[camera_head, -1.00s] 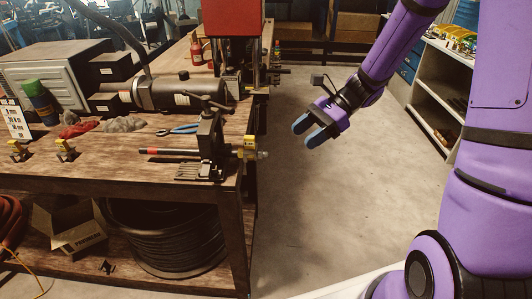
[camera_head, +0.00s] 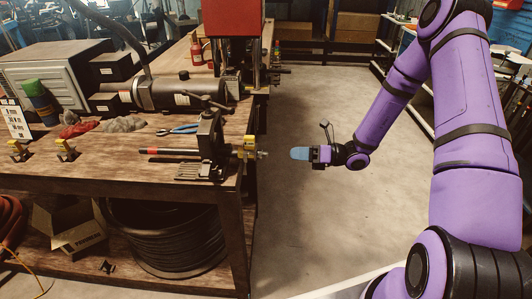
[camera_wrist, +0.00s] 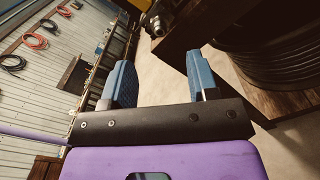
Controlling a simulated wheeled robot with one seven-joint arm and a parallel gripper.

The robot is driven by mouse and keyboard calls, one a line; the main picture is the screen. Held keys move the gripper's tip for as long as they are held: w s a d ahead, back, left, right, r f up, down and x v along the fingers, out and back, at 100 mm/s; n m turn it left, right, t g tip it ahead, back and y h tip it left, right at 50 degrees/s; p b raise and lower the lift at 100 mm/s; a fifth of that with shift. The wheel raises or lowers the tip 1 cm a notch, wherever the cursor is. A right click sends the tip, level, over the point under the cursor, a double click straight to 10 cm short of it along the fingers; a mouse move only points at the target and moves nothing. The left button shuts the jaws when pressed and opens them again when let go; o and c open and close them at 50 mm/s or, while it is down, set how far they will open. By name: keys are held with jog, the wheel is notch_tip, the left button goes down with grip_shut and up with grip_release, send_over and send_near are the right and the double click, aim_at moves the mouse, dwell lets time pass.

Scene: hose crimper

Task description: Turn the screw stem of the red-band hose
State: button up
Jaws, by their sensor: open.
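The red-band hose (camera_head: 168,151) is a dark hose with a red band, lying level through a black clamp (camera_head: 210,140) at the bench's right edge. A yellow fitting (camera_head: 247,148) sits at its right end, and the silvery screw stem (camera_head: 262,153) sticks out past the bench edge. My gripper (camera_head: 293,153) is to the right of the stem, at about its height, pointing left at it and apart from it. In the wrist view the blue fingers (camera_wrist: 161,78) are spread with nothing between them. The fitting and stem (camera_wrist: 156,25) show at the top there, beyond the fingertips.
The wooden bench (camera_head: 110,182) holds pliers (camera_head: 180,129), a dark cylindrical machine (camera_head: 180,92) and two small yellow fittings (camera_head: 65,150). A hose coil (camera_head: 165,238) lies on its lower shelf. The floor (camera_head: 310,220) right of the bench is clear.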

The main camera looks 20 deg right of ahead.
aim_at(266, 153)
jog(key=x, duration=1)
jog(key=shift+d, duration=0.1)
jog(key=c, duration=0.9)
